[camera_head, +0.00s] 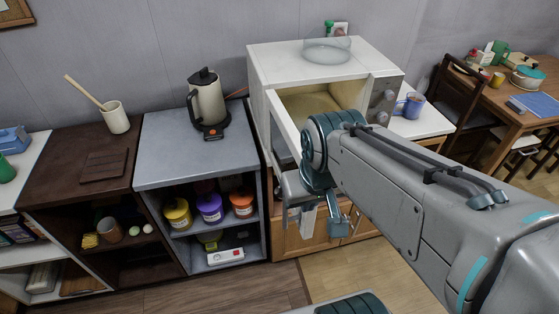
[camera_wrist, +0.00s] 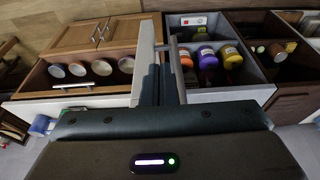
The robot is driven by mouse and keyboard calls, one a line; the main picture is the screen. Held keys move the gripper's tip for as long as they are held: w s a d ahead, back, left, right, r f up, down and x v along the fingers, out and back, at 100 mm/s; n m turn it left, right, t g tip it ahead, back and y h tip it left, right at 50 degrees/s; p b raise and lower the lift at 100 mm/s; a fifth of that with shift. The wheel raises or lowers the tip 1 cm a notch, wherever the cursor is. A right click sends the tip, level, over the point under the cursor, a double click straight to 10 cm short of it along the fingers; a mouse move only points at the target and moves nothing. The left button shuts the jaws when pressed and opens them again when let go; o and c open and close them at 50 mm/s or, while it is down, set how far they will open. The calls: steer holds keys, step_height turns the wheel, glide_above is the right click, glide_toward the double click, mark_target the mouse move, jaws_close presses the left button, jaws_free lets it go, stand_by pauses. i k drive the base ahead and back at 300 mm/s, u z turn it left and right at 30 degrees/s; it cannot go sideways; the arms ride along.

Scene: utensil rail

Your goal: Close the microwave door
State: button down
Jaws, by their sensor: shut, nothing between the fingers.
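The white microwave (camera_head: 355,74) stands on the counter in the head view. Its door (camera_head: 283,126) is open and swung out toward me at the left side of the opening. In the wrist view the door (camera_wrist: 145,58) shows nearly edge-on, with a metal bar handle (camera_wrist: 177,68) on its right. My gripper (camera_head: 322,217) is at the door's outer end, and my arm hides part of the door and opening. In the wrist view my shut, empty gripper (camera_wrist: 158,82) is close beside the door and handle; I cannot tell whether it touches them.
A glass bowl (camera_head: 327,50) sits on the microwave. A kettle (camera_head: 207,103) stands on the grey shelf unit (camera_head: 165,177) to the left. A blue mug (camera_head: 413,106) is to the right. An open drawer with several cups (camera_wrist: 78,70) shows in the wrist view. Floor is clear in front.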

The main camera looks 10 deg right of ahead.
mark_target(284, 148)
steer(key=z, duration=0.25)
steer(key=k, duration=1.05)
steer(key=u, duration=0.25)
steer(key=i, duration=0.5)
